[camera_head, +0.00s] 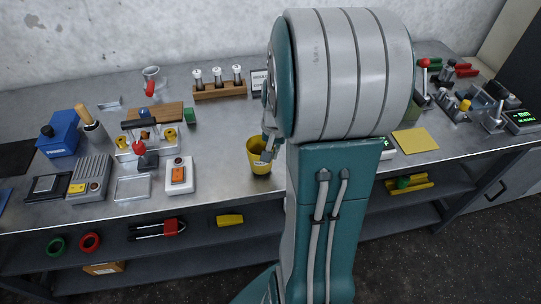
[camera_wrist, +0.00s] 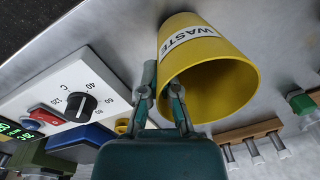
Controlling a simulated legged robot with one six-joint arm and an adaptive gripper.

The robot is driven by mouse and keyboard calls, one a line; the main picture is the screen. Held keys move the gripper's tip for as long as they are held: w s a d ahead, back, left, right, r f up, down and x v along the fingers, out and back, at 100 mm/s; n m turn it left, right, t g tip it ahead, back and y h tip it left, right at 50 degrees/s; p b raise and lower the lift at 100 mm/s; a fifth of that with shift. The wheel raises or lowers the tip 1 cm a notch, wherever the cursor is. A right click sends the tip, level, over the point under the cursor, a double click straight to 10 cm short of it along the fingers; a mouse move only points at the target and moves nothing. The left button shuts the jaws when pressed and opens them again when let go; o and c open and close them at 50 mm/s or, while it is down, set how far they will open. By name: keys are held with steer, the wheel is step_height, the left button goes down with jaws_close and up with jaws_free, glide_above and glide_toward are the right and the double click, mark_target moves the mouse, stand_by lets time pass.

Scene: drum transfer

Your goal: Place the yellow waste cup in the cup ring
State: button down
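The yellow waste cup (camera_head: 259,161) is near the front of the bench, just left of my arm. It looks upright in the head view, but I cannot tell whether its base touches the bench. In the wrist view the cup (camera_wrist: 222,88) shows its open mouth and a white WASTE label. My gripper (camera_wrist: 163,84) has one finger outside the cup wall and one at the inside of the rim, and looks shut on the wall. In the head view my gripper (camera_head: 268,148) is partly hidden by my arm. I cannot make out the cup ring.
A wooden vial rack (camera_head: 220,91) stands behind the cup. A white switch box (camera_head: 179,176) and a clear stand (camera_head: 133,188) are to the left. A yellow pad (camera_head: 415,140) lies right of my arm. A white dial unit (camera_wrist: 75,95) shows in the wrist view.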

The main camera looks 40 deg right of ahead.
steer(key=s+r, duration=1.1)
steer(key=s, duration=0.2)
steer(key=shift+s+a+r, duration=0.2)
steer(key=shift+s+a, duration=0.2)
steer(key=shift+a, duration=0.05)
